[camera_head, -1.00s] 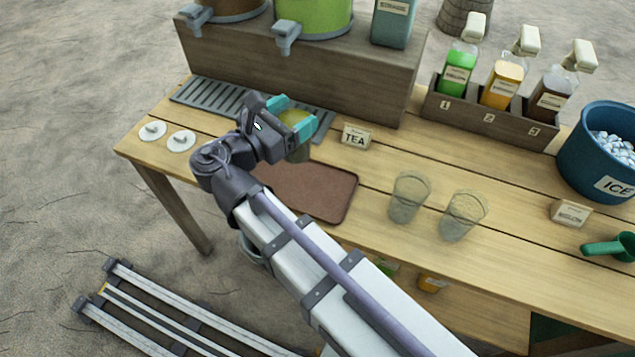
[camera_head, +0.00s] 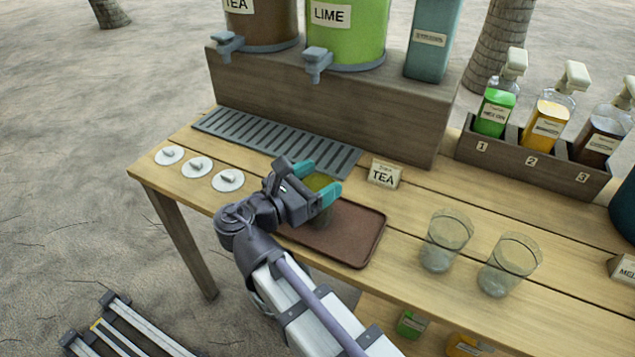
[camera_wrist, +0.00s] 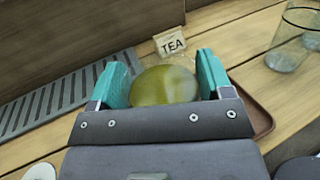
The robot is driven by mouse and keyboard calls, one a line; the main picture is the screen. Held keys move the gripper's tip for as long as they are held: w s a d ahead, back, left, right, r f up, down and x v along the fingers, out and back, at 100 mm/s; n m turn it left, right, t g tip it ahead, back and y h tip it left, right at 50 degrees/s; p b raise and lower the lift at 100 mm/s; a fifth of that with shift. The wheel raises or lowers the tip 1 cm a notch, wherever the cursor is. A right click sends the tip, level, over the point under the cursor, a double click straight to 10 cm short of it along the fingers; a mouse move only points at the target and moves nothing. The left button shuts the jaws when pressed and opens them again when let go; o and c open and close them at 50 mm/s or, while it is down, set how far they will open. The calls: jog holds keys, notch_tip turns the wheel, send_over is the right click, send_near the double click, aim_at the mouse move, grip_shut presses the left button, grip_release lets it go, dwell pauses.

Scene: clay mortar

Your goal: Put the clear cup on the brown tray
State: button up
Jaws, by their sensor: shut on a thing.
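My gripper (camera_head: 319,183) is shut on a clear cup (camera_head: 320,187) that holds yellow-green liquid. In the wrist view the cup (camera_wrist: 165,85) sits between the two teal fingers (camera_wrist: 165,78). The brown tray (camera_head: 357,243) lies on the table. The gripper and cup are over its far left part in the head view. My gripper hides much of the cup and the tray's left side, so I cannot tell whether the cup's base touches the tray. In the wrist view a tray edge (camera_wrist: 264,122) shows right of the gripper.
Two empty clear cups (camera_head: 446,241) (camera_head: 510,264) stand right of the tray. A TEA card (camera_head: 384,173) stands behind it. A slatted drip grate (camera_head: 270,140) lies behind, below the dispensers (camera_head: 347,30). Several white lids (camera_head: 197,167) lie at the left.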

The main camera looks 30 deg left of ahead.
jog(key=o, duration=1.7)
jog(key=shift+o, duration=0.2)
jog(key=shift+r+p, duration=0.2)
jog(key=shift+p, duration=0.1)
jog(key=v, duration=1.2)
